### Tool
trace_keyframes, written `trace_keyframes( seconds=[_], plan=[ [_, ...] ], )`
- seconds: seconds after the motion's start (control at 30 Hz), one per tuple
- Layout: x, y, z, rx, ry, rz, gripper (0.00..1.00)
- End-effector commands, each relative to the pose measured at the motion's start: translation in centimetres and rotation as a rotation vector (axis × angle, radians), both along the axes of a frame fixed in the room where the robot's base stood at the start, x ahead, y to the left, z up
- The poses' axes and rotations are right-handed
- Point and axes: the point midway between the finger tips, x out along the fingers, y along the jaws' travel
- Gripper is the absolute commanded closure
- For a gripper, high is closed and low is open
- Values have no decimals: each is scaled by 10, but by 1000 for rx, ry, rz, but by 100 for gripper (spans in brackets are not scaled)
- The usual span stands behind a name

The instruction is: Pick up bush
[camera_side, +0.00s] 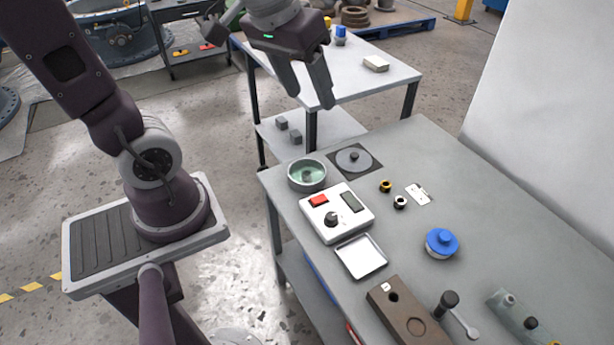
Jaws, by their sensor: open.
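Two small ring-shaped parts stand on the grey bench, either of which could be the bush; I cannot tell which.
The grey bench (490,210) holds a round green-lined bowl (307,175), a disc on a dark plate (353,160), a white control box (336,212), a white tray (361,256), a blue-capped part (442,243), a white card (418,194) and a brown block (408,316).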

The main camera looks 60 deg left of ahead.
Motion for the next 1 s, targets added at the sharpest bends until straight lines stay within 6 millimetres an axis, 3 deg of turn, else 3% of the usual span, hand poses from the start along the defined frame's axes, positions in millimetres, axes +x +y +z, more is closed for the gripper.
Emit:
trace_keyframes(
  seconds=[0.03,0.1,0.17,0.23,0.3,0.4,0.5,0.6,1.0],
  plan=[
    [30,18,-18,-31,49,103,45],
    [68,47,-48,-71,94,252,45],
    [95,74,-82,-103,133,381,45],
    [117,108,-131,-137,177,532,45],
    [130,141,-185,-167,218,677,45],
    [130,176,-257,-198,264,850,45],
    [122,196,-309,-217,294,967,45],
    [116,204,-335,-226,308,1025,45],
    [115,205,-401,-226,313,1032,45]
  ],
)
